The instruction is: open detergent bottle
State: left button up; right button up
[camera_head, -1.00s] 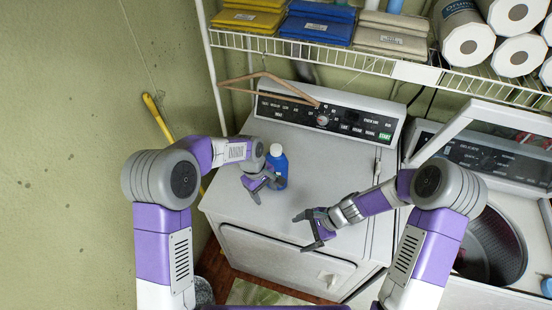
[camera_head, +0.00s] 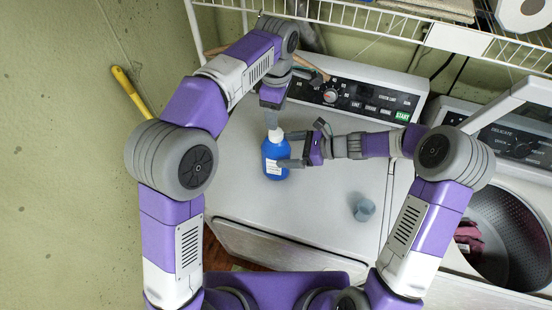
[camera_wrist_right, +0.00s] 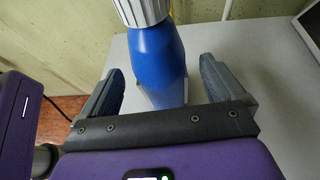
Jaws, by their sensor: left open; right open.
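The blue detergent bottle (camera_head: 274,162) stands upright on the white dryer top, and its white cap (camera_head: 275,134) is on it. In the right wrist view the blue bottle (camera_wrist_right: 160,50) and ribbed white cap (camera_wrist_right: 142,9) are clear. My right gripper (camera_head: 285,150) is open at the bottle's right side. Its fingers (camera_wrist_right: 165,80) show on either side of the bottle with gaps, not clamped. My left gripper (camera_head: 272,120) is open and points down just above the cap. Its fingertips are partly hidden, so I cannot tell whether they touch the cap.
A small translucent grey cup (camera_head: 363,208) stands on the dryer top (camera_head: 325,215). The dryer's control panel (camera_head: 360,100) and a wooden hanger (camera_head: 318,67) are behind. A wire shelf (camera_head: 400,28) hangs above. An open washer drum (camera_head: 500,250) is at the right.

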aim_at(276, 151)
pick_arm(q)
jog(key=shift+s, duration=0.1)
pick_arm(e)
jog(key=x, duration=0.3)
jog(key=shift+a+f, duration=0.1)
jog(key=shift+a, duration=0.25)
jog(key=shift+w+a+f, duration=0.15)
jog(key=shift+a+f, duration=0.05)
jog(key=shift+a, duration=0.1)
